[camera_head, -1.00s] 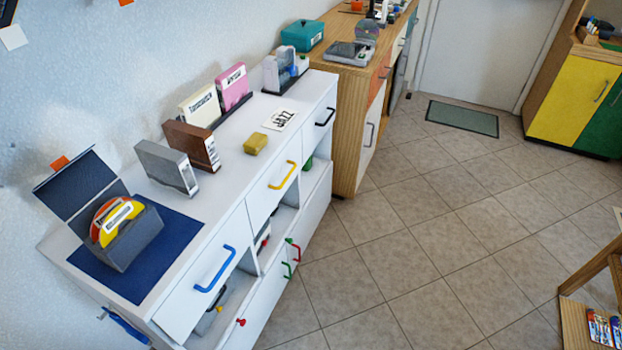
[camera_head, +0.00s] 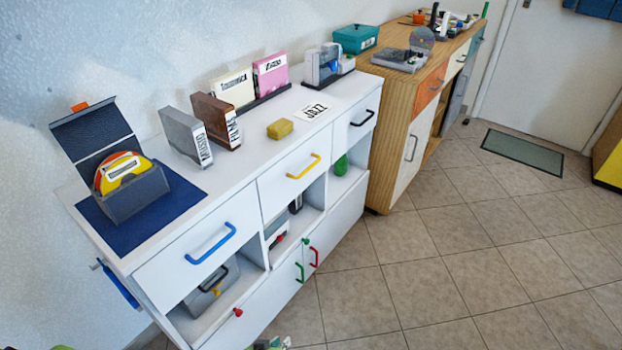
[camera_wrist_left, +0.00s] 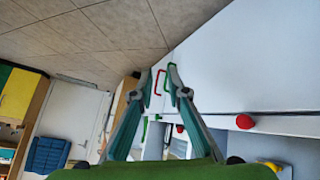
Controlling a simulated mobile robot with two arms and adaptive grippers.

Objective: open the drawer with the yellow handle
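The yellow handle (camera_head: 303,167) is on the middle top drawer (camera_head: 281,187) of the white cabinet in the head view. That drawer's front looks flush with its neighbours. I cannot make out the yellow handle in the left wrist view. My left gripper (camera_head: 271,343) barely shows at the bottom edge of the head view, low in front of the cabinet and well below the yellow handle. In the left wrist view my left gripper (camera_wrist_left: 160,78) has its fingers apart with nothing between them, facing the lower cabinet front. My right gripper is not in view.
Drawers with a blue handle (camera_head: 211,244) and a black handle (camera_head: 362,119) flank it. Below are open compartments, green (camera_head: 300,272) and red (camera_head: 314,257) handles and a red knob (camera_head: 238,312). A yellow block (camera_head: 280,129) and boxes stand on top. The tiled floor in front is clear.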

